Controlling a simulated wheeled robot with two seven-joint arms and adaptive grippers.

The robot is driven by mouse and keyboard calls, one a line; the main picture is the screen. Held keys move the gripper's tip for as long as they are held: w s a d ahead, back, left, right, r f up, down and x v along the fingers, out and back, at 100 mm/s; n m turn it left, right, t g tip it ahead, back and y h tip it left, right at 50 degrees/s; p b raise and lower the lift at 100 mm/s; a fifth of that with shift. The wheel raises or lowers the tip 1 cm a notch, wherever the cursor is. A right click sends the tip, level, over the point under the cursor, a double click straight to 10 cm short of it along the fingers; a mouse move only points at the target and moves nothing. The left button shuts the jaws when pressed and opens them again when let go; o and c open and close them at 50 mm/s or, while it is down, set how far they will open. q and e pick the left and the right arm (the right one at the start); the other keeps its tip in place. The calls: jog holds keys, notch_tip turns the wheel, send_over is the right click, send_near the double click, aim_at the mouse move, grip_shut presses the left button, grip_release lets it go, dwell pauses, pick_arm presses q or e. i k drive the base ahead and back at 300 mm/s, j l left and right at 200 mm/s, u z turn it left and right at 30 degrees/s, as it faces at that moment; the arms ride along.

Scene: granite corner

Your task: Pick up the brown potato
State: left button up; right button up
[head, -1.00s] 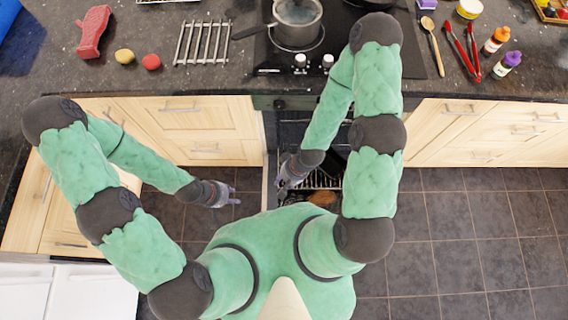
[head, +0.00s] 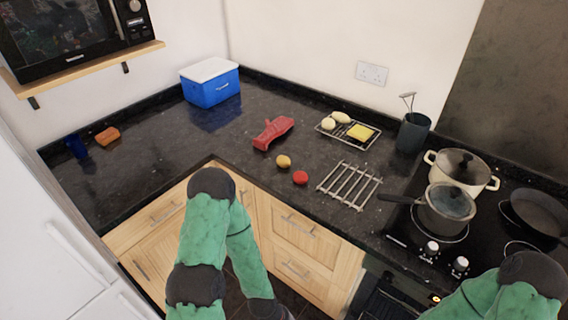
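No object is clearly a brown potato here. A small yellow-brown roundish item (head: 284,161) lies on the dark counter, beside a red round one (head: 300,177). Two pale oval items (head: 335,120) lie on a wire rack at the back, and an orange-brown block (head: 107,136) lies at the far left; I cannot tell what it is. My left arm hangs in front of the cabinets, with its wrist at the bottom edge and its fingers out of frame. My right arm shows only in the lower right corner, its gripper out of frame.
A red object (head: 273,133), a metal trivet (head: 349,186), a blue cooler (head: 210,82) and a blue cup (head: 76,147) stand on the counter (head: 200,140). The left counter is largely clear.

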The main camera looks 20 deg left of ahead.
aim_at(284, 162)
jog(key=i+j+u, duration=0.15)
jog(key=j+u, duration=0.25)
jog(key=i+j+u, duration=0.25)
jog(key=u, duration=0.2)
jog(key=j, duration=0.1)
